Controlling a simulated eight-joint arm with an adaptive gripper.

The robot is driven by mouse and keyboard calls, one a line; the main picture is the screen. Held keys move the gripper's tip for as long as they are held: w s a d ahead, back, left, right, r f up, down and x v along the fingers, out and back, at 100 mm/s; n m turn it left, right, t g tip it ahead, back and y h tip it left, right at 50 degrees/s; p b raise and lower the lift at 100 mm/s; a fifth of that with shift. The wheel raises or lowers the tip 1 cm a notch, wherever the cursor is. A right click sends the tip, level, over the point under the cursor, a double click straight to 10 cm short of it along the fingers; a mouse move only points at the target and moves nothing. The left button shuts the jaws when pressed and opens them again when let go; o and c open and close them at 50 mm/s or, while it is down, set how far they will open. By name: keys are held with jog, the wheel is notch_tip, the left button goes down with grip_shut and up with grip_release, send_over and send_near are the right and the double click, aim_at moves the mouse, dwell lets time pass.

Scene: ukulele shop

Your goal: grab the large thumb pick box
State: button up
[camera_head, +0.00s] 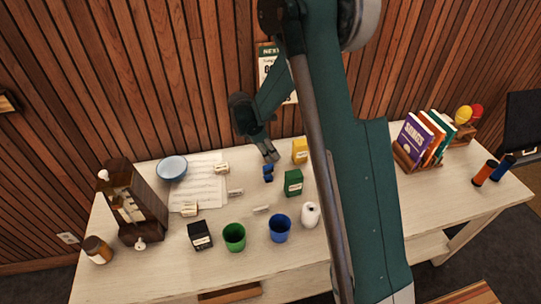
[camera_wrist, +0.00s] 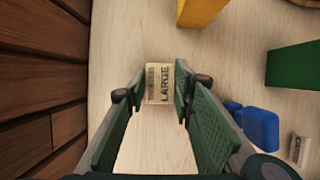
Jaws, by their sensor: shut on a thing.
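The large thumb pick box (camera_wrist: 161,84) is a small tan box with "LARGE" printed on its face, seen in the wrist view. My gripper (camera_wrist: 159,93) has its two green-padded fingers on either side of the box, shut on it. In the head view, my gripper (camera_head: 271,154) reaches down at the back of the table, and I cannot make out the box there. I cannot tell whether the box still touches the table.
A blue object (camera_wrist: 258,127) lies right of my fingers, near a green box (camera_head: 293,183) and a yellow box (camera_head: 300,150). Several small pale boxes, a green cup (camera_head: 234,237) and a blue cup (camera_head: 280,228) stand towards the front. The wooden wall (camera_wrist: 40,90) is close behind.

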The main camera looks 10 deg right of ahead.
jog(key=shift+r, duration=0.15)
notch_tip(320, 180, up, 10)
jog(key=p, duration=0.1)
jog(key=shift+p, duration=0.3)
dwell(0.7)
